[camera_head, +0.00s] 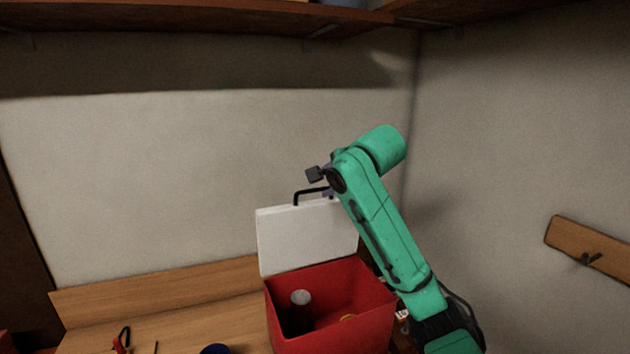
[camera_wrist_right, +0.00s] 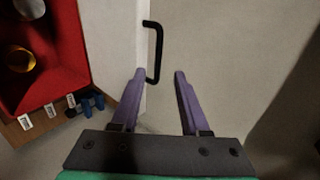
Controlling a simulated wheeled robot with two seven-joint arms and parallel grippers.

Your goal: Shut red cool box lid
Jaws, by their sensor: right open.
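The red cool box (camera_head: 335,335) stands on the wooden counter, open at the top. Its white lid (camera_head: 300,240) stands up steeply at the back edge, with a black handle (camera_head: 297,196) at its top. My right gripper (camera_head: 328,190) is at the lid's top edge by the handle, partly hidden by my green arm. In the right wrist view its purple fingers (camera_wrist_right: 160,72) are open and apart. The handle (camera_wrist_right: 157,50) shows there ahead, its lower end between the fingertips in the picture; whether it touches them I cannot tell. My left gripper is not in view.
A pale can (camera_head: 301,297) and a yellow item (camera_head: 348,318) are inside the box. A blue round thing (camera_head: 215,349) and a red-and-black thing (camera_head: 122,340) are on the counter to the left. A shelf (camera_head: 200,20) runs overhead; a hook board (camera_head: 588,248) is on the right wall.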

